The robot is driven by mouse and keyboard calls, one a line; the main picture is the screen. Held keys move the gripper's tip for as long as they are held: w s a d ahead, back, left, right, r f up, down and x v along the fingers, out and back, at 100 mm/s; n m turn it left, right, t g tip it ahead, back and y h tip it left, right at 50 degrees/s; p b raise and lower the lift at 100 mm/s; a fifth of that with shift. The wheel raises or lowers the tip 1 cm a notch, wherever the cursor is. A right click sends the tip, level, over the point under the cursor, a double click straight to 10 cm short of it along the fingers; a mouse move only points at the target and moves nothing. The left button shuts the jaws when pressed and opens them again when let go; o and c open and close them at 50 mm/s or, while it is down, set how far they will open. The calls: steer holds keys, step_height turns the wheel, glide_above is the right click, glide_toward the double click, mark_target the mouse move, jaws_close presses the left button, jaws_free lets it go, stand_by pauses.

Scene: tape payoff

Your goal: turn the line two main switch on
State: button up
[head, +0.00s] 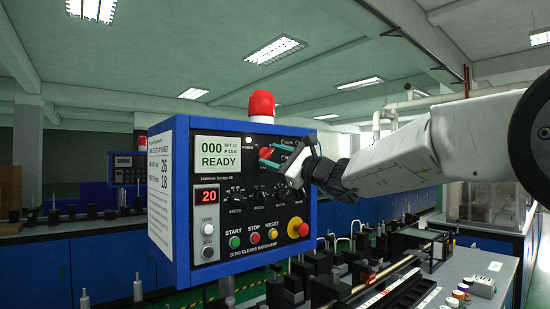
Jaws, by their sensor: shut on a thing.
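A red switch knob (265,153) sits at the panel's upper right, beside the display. My gripper (273,155) reaches in from the right, and its teal fingers are shut on the red knob. The fingers hide part of the knob, so its exact angle cannot be told. The display (218,155) is lit and reads 000 and READY. A small red readout (206,196) shows 20. I cannot read a line number on the box.
A red beacon (262,104) tops the box. Below are START, STOP and RESET buttons (255,237) and a red-yellow emergency stop (298,228). Black dials (258,193) lie just under my fingers. A second control box (126,170) stands behind left. Machinery with rails (385,275) fills the lower right.

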steer(key=o, duration=1)
steer(key=shift+v, duration=3.95)
steer(key=shift+f, duration=0.1)
